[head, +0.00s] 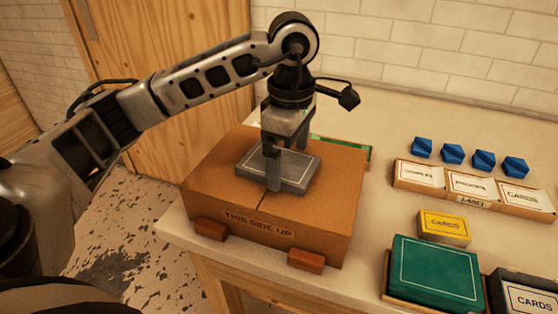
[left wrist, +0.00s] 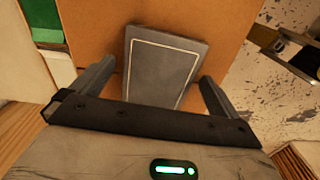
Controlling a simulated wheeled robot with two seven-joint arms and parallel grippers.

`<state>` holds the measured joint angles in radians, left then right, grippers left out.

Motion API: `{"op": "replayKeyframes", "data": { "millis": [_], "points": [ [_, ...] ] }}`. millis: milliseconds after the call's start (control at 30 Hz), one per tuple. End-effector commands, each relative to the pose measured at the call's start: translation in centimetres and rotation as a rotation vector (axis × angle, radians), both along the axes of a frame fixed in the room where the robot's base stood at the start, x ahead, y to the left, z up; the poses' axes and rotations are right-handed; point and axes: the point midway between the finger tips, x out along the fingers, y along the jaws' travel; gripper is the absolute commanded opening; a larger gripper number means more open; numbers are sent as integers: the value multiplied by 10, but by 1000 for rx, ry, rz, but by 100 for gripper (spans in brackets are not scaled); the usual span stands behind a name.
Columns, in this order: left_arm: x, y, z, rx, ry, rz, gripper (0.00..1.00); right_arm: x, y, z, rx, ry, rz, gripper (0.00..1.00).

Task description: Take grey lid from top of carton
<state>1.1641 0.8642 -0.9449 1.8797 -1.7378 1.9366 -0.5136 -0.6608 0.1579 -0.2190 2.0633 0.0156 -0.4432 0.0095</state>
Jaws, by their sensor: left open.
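The grey lid (head: 296,176), a flat slab with a thin pale border line, lies on top of the brown carton (head: 222,189) marked "THIS SIDE UP". My left gripper (head: 279,180) points down over the lid. It is open, and its near finger hides part of the lid in the head view. In the left wrist view the lid (left wrist: 160,65) lies between the two spread fingers of my left gripper (left wrist: 152,85), with the carton (left wrist: 88,25) around it. I cannot tell whether the fingers touch the lid. My right gripper is not in view.
Two red-brown blocks (head: 306,260) sit at the carton's front bottom edge. To the right are a yellow card box (head: 444,226), a green box (head: 436,272), a labelled tray (head: 476,203) and several blue pieces (head: 453,153). A green-edged item (head: 357,148) is behind the carton.

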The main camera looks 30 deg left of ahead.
Motion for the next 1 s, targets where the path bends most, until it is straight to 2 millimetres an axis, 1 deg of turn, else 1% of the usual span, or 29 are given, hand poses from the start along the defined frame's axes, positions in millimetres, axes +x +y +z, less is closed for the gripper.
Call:
{"op": "replayKeyframes", "data": {
  "millis": [33,100,333,367,400,467,500,833,1000],
  "points": [
    [-1,0,-5,2,3,0,100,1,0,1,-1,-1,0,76],
    [0,0,-10,1,0,1,100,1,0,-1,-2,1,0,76],
    [0,0,-11,1,-1,0,100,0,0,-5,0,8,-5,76],
    [0,0,-11,1,0,0,92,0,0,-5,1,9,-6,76],
    [0,0,-11,1,0,0,81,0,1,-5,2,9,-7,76],
    [0,0,-11,1,0,1,64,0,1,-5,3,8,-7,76],
    [0,0,-11,1,0,1,59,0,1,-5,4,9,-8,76],
    [0,0,-9,0,-1,1,59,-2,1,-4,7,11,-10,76],
    [1,0,3,-1,-2,0,59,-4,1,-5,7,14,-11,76]
  ]
}}
